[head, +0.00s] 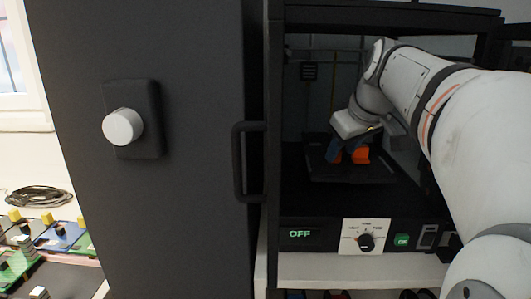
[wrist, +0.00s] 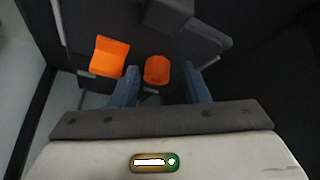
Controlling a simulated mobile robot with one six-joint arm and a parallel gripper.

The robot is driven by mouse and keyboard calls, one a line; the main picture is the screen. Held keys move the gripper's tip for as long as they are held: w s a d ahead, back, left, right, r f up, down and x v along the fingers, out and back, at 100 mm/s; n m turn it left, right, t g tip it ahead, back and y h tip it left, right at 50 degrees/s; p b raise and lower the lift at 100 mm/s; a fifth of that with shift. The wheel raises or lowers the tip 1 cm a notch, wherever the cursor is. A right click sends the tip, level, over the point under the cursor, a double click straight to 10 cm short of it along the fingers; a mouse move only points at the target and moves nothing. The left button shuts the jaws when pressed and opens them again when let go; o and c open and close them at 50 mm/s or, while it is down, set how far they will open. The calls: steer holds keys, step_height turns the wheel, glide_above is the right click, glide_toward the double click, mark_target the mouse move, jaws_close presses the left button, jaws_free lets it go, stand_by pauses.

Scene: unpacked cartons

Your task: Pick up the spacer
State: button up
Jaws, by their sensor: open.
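The spacer (wrist: 157,69) is a short orange ring-like cylinder in the wrist view. It lies ahead of my gripper (wrist: 160,70), in line with the gap between its two blue fingers. The fingers are open and stand apart from it on both sides. In the head view my gripper (head: 345,150) reaches down into the black cabinet, over a dark tray (head: 345,176). Orange shows right at the fingers there, but I cannot tell surely which orange piece is which. The arm and gripper hide part of the tray.
A second orange piece (wrist: 109,56), block-like with a bent face, lies left of the spacer. The cabinet's front panel (head: 410,236) has a dial and a lit OFF display. A large dark door (head: 190,200) with a handle stands open at left. Circuit boards (head: 62,237) lie beyond it.

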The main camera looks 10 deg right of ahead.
steer(key=shift+w+a+f, duration=0.1)
steer(key=shift+w+f, duration=0.1)
steer(key=shift+w, duration=0.45)
steer(key=shift+w+f, duration=0.15)
steer(key=shift+w, duration=0.45)
steer(key=shift+w+f, duration=0.1)
steer(key=shift+f, duration=0.1)
steer(key=c, duration=0.8)
